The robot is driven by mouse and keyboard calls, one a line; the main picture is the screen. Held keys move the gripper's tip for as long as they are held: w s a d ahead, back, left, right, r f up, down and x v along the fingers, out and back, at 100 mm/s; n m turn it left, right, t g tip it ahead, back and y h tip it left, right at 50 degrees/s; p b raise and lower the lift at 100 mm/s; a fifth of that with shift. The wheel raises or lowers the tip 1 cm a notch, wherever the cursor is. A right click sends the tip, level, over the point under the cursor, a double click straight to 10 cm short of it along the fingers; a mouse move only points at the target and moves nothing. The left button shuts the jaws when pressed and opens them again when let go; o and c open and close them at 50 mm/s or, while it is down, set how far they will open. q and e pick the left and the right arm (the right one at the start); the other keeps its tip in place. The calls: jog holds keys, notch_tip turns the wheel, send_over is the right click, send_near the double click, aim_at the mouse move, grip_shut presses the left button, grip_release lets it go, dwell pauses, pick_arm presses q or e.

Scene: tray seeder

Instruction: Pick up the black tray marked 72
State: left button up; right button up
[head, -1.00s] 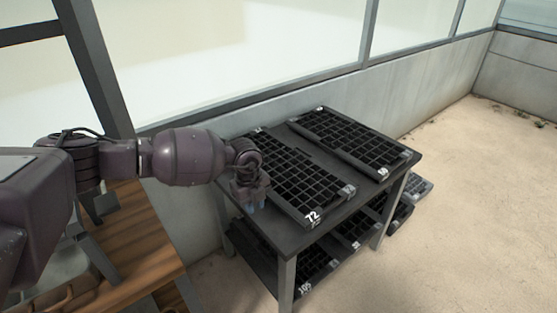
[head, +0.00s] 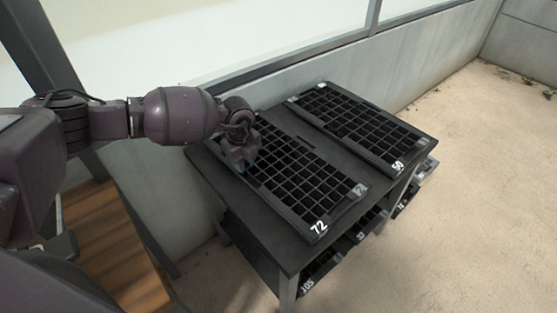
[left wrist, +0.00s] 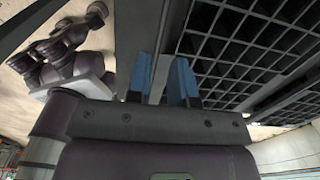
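The black tray marked 72 (head: 318,227) lies flat on the dark table top, a grid of empty cells with white numbers at its front corner. My left gripper (head: 241,166) is at the tray's left long edge, pointing down, and hides part of that edge. In the left wrist view my left gripper (left wrist: 162,80) shows two blue fingertips apart, with a dark edge strip running behind the gap. The tray's grid (left wrist: 250,50) fills the upper right there. I cannot tell whether the fingers touch the tray. My right gripper is not in view.
The black tray marked 50 (head: 397,167) lies to the right on the same table (head: 284,246). More trays, one marked 105 (head: 308,287), sit on the shelf below. A low wall (head: 440,62) runs behind. Sandy floor is free at right.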

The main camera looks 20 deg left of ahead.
aim_at(247, 182)
pick_arm(q)
notch_tip(247, 182, down, 5)
jog(key=shift+s+r+b, duration=0.1)
jog(key=shift+b, duration=0.35)
jog(key=shift+w+f+b, duration=0.15)
jog(key=shift+f+b, duration=0.2)
jog(key=shift+f, duration=1.05)
jog(key=shift+w+f+b, duration=0.15)
jog(key=shift+f+b, duration=0.2)
jog(key=shift+f, duration=1)
grip_shut()
jog(key=shift+r, duration=0.1)
